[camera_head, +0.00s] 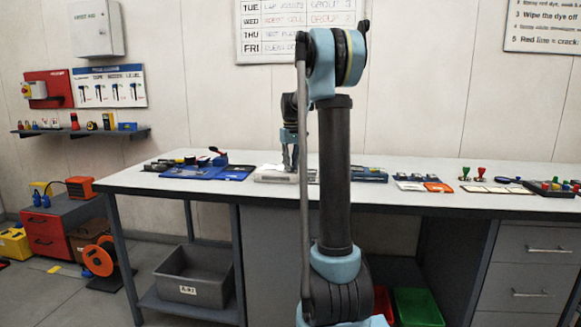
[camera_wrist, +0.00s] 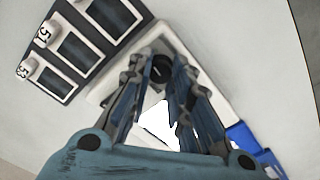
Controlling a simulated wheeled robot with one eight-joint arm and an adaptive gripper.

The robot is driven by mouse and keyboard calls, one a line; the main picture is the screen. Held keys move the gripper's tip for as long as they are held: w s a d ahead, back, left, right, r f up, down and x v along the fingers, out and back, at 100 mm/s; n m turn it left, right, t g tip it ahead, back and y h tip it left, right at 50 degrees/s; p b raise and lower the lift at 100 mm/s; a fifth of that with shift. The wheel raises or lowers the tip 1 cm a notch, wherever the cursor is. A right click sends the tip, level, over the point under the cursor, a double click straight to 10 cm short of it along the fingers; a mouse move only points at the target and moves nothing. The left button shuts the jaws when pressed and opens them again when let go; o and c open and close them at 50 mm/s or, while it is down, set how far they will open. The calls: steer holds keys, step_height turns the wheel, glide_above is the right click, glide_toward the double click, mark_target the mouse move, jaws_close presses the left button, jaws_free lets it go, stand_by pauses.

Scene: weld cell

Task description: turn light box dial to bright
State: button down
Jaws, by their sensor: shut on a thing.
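The light box (camera_head: 272,176) is a low, pale box on the workbench, partly hidden behind my arm in the head view. In the wrist view its pale casing (camera_wrist: 106,92) surrounds a brightly lit white panel (camera_wrist: 183,122). The dial (camera_wrist: 161,70) is a small dark knob at one end of the casing, between my fingertips. My gripper (camera_wrist: 158,62) is shut on the dial, and the fingers hide part of it. In the head view my gripper (camera_head: 289,158) points down over the light box.
A blue tray (camera_head: 195,172) with tools lies left of the light box. A dark rack with framed panels (camera_wrist: 75,50) is close by in the wrist view. Cards (camera_head: 437,187), stamps (camera_head: 480,173) and small trays lie further right. Bare bench lies in front.

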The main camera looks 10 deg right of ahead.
steer(key=c, duration=1.4)
jaws_free()
steer(key=shift+c, duration=0.2)
step_height(320, 180, up, 12)
steer(key=shift+w+f, duration=0.1)
steer(key=s+f, duration=0.3)
steer(key=s, duration=1)
steer(key=s+f+m+t, duration=0.1)
steer(key=s+f, duration=1.2)
steer(key=s, duration=0.2)
steer(key=s+f+m+t, duration=0.1)
steer(key=s+f+m, duration=0.1)
steer(key=s+f, duration=1.1)
steer(key=s, duration=0.3)
steer(key=shift+f, duration=0.4)
